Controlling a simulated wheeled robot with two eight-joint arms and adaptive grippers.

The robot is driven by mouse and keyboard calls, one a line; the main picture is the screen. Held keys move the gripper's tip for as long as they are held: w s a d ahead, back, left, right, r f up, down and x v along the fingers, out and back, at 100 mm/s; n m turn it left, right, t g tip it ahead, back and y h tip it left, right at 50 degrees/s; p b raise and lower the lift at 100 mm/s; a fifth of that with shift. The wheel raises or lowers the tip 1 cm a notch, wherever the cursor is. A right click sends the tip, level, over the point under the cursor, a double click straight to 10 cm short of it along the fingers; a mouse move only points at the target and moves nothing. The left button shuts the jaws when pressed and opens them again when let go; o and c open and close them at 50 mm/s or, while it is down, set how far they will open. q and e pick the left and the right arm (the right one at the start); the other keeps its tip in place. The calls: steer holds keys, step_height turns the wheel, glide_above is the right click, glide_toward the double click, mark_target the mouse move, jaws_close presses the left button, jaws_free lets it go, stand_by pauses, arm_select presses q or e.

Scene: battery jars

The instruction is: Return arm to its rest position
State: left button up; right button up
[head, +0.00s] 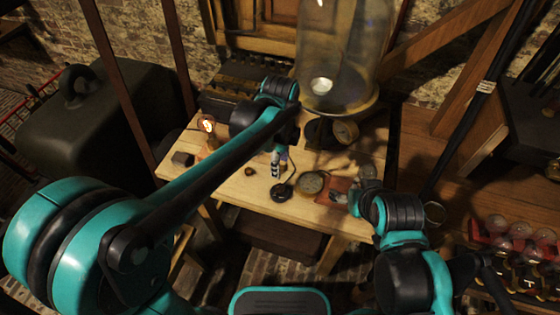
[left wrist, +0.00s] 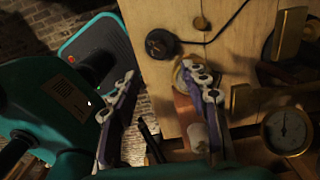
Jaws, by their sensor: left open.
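My left arm reaches across the head view from the left, and its left gripper (head: 277,165) hangs over the wooden table (head: 232,180). In the left wrist view the two fingers of the left gripper (left wrist: 162,82) stand wide apart with nothing held between them. My right arm comes in at the lower right. Its right gripper (head: 346,196) is small and dark beside a reddish patch on the table's right part. Whether its fingers are open or shut is not clear.
A black disc with a cable (head: 282,192) lies near the table's front edge, with a round dish (head: 311,183) beside it. A large glass bell jar (head: 345,60) and a dial gauge (head: 345,132) stand behind. Red-held glass jars (head: 515,235) sit at the right.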

arm_select(q)
steer(key=shift+a+r, duration=0.1)
steer(key=shift+r, duration=0.05)
stand_by(0.4)
steer(key=s+a+r+n+t, duration=0.1)
steer(key=s+a+n+t, duration=0.2)
steer(key=s+a+n, duration=0.2)
steer(key=s+a+r+n+t, duration=0.1)
steer(key=s+a+n+t, duration=0.3)
steer(key=a+n, duration=0.8)
steer(key=s+n, duration=0.2)
steer(key=n, duration=0.2)
steer(key=shift+n, duration=0.4)
